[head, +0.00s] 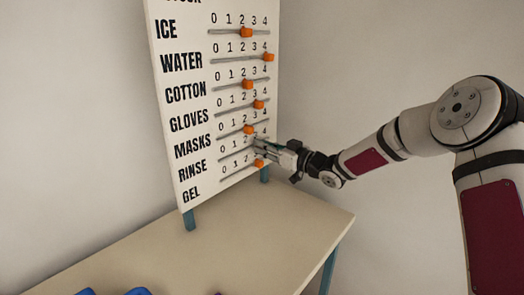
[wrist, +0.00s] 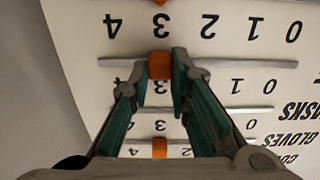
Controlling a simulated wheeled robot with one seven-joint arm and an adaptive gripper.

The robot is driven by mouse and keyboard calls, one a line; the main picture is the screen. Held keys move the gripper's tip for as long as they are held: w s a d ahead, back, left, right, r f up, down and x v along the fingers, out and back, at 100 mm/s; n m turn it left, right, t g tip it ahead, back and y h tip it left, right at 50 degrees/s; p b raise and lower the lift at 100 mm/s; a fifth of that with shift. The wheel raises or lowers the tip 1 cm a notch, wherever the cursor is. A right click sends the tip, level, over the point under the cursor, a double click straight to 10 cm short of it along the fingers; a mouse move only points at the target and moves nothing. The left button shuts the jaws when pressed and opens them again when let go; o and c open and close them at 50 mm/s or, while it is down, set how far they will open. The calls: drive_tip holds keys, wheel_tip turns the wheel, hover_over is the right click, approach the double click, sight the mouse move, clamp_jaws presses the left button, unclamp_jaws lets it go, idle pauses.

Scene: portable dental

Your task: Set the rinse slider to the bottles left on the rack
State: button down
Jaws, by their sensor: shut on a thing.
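The white board (head: 180,105) stands on the table with labelled slider rows. In the head view my gripper (head: 262,148) is at the rinse row and hides its knob. In the wrist view, which sees the board upside down, my gripper (wrist: 161,67) is shut on the orange rinse knob (wrist: 160,65), one finger on each side. This knob lines up with the 3 on its row. The rinse label (head: 193,170) shows in the head view. The bottles and their rack cannot be made out in either view.
The gel knob (head: 259,164) sits just below the rinse row and the masks knob (head: 248,129) just above. The tabletop (head: 270,220) is bare in front of the board. Blue things (head: 137,292) show at the bottom edge, mostly cut off.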

drive_tip(key=c, duration=1.5)
unclamp_jaws()
drive_tip(key=shift+d, duration=0.1)
drive_tip(key=v, duration=1.2)
